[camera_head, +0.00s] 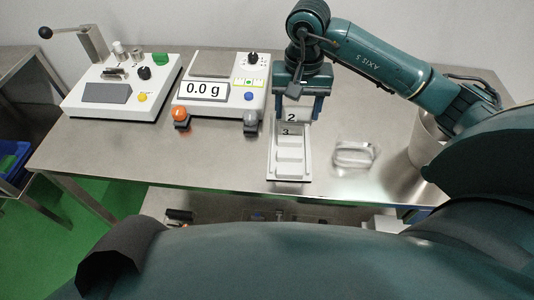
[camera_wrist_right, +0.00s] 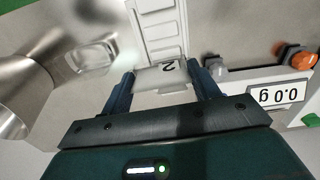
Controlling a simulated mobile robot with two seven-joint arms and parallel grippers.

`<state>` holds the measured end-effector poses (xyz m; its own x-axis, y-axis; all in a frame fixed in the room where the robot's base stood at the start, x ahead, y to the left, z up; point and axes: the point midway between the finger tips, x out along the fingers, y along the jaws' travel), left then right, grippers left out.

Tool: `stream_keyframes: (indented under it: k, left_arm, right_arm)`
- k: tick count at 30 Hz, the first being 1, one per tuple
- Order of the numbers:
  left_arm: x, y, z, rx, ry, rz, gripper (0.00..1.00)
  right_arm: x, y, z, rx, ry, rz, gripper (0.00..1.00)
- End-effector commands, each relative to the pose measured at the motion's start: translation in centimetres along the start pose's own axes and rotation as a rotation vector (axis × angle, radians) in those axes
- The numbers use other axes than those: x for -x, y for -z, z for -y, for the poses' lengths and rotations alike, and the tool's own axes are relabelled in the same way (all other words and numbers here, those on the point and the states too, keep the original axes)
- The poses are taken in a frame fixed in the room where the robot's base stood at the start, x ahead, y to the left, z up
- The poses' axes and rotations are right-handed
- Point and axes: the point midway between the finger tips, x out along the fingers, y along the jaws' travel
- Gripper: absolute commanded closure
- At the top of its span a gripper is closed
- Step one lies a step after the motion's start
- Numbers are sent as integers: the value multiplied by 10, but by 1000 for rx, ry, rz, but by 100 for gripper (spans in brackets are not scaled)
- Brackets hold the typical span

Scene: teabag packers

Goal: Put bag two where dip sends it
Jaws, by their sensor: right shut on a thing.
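My right gripper (camera_head: 295,112) is shut on a pale bag marked 2 (camera_head: 291,115), held over the far end of a white stepped rack (camera_head: 291,168). In the right wrist view the bag (camera_wrist_right: 160,76) sits between the two blue fingers, with the rack (camera_wrist_right: 158,28) just beyond it. I cannot tell whether the bag touches the rack. A mark 3 (camera_head: 286,131) shows just below the bag; the nearer rack slots look empty. A scale (camera_head: 222,100) reads 0.0 g. My left gripper is not in view.
A sealer-like machine (camera_head: 122,88) with a lever stands at the left. A clear dish (camera_head: 354,154) lies right of the rack, and a metal bin (camera_head: 426,146) stands further right. An orange knob (camera_head: 180,114) and a grey knob (camera_head: 250,123) front the scale.

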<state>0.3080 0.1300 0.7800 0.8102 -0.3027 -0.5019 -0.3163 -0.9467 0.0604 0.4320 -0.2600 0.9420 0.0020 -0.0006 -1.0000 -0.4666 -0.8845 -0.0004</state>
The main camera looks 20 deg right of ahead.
Motion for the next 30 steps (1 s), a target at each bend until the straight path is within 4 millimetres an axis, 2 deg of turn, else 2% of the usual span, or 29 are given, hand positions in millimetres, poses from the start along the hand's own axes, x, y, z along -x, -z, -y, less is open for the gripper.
stream_keyframes:
  k: [5, 12, 20, 25, 30]
  left_arm:
    - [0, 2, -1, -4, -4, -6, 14]
    - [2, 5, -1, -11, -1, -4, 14]
    - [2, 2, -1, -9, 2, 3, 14]
    - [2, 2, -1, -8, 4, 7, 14]
    - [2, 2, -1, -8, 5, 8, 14]
  right_arm:
    - [-8, 2, -3, -22, -3, 4, 60]
    - [-51, 1, -4, -24, -4, 6, 60]
    - [-74, 2, -3, -23, -3, 5, 60]
    - [-98, 1, -3, -23, -2, 6, 60]
    - [-103, 2, -3, -21, -2, 0, 60]
